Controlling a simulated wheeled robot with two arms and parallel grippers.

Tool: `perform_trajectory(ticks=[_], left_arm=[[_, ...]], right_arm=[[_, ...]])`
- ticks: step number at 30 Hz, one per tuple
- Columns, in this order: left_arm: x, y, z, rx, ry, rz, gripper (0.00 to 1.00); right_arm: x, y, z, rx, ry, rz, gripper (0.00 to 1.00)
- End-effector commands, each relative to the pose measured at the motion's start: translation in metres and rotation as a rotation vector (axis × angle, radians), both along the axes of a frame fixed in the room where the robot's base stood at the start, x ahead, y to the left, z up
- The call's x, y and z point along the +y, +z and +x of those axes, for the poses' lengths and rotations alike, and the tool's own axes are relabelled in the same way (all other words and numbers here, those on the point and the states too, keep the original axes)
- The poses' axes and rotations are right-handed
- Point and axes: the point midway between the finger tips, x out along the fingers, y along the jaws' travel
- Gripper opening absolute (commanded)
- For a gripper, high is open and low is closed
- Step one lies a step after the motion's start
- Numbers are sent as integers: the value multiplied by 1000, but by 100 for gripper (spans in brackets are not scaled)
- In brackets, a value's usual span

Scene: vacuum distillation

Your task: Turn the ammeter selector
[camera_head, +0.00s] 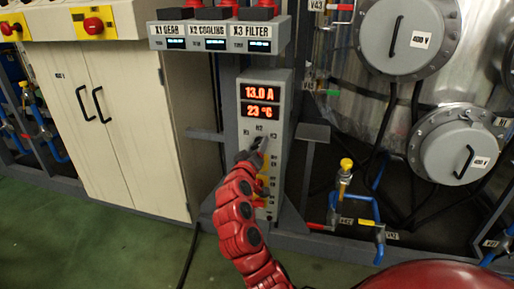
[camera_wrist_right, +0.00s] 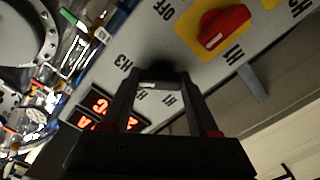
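The grey ammeter unit (camera_head: 278,88) stands upright in the middle of the head view. Its display (camera_head: 260,100) reads 13.0 A and 23 °C, and it also shows upside down in the right wrist view (camera_wrist_right: 108,112). Labels H1, H2 and H3 surround the selector spot below the display. My right gripper (camera_head: 259,145) is at that spot, its arm rising from below. In the right wrist view its two dark fingers (camera_wrist_right: 160,82) are apart, with their tips at a dark shape by the panel. The selector is mostly hidden, so contact is unclear. My left gripper is out of view.
A red switch on a yellow plate (camera_wrist_right: 221,28) is close to the fingers in the wrist view. A beige cabinet (camera_head: 125,125) stands left; a metal tank (camera_head: 345,85) and valve pipes (camera_head: 375,215) are right.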

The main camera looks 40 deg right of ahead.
Motion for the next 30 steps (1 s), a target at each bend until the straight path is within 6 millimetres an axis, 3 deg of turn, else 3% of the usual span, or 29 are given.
perform_trajectory(ticks=[1, 5, 17, 30], left_arm=[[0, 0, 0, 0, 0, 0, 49], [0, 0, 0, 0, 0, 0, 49], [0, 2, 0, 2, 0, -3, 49], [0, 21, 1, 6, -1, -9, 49]], right_arm=[[0, -1, 0, 0, 0, 2, 69], [0, -1, 0, 0, 1, 0, 90], [7, 0, -5, 2, 3, -2, 90], [89, 2, -73, 0, 10, -3, 90]])
